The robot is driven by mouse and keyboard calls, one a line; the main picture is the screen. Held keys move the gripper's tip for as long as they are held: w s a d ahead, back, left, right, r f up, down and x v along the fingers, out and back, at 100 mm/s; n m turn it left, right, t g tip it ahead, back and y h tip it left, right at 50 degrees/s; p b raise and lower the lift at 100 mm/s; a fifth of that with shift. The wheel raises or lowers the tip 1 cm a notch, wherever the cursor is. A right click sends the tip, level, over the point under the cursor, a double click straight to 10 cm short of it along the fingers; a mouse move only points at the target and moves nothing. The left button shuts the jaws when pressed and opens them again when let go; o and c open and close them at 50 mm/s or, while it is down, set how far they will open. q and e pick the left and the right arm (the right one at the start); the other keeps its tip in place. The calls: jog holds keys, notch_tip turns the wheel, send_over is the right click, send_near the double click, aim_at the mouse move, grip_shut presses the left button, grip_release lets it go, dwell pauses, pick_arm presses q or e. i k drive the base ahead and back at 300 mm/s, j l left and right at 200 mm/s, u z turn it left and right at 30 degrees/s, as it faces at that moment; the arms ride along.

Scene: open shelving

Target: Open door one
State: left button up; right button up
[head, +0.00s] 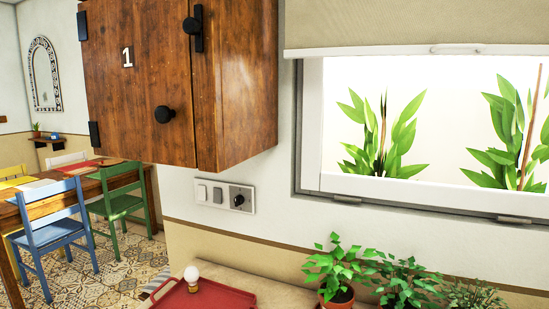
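Door one (140,100) is the brown wooden front of a wall cabinet, marked with a white number 1 (127,57). It looks shut, flush with the cabinet (238,90). A round black knob (164,114) sits at its lower right. Black hinges (94,134) show along its left edge. A black latch with a knob (194,26) sits at the upper right, at the corner between door and cabinet side. The top of the cabinet is cut off by the frame. Neither of my grippers shows in the head view.
Below the cabinet are wall switches (220,196) and a counter with a red tray (207,296), a white round-topped object (191,275) and potted plants (337,270). A window (420,130) is at right. A table and chairs (55,225) stand at left.

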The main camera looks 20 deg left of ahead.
aim_at(136, 59)
jog(key=u, duration=1.4)
jog(key=k+j+z, duration=0.15)
jog(key=j+z, duration=0.2)
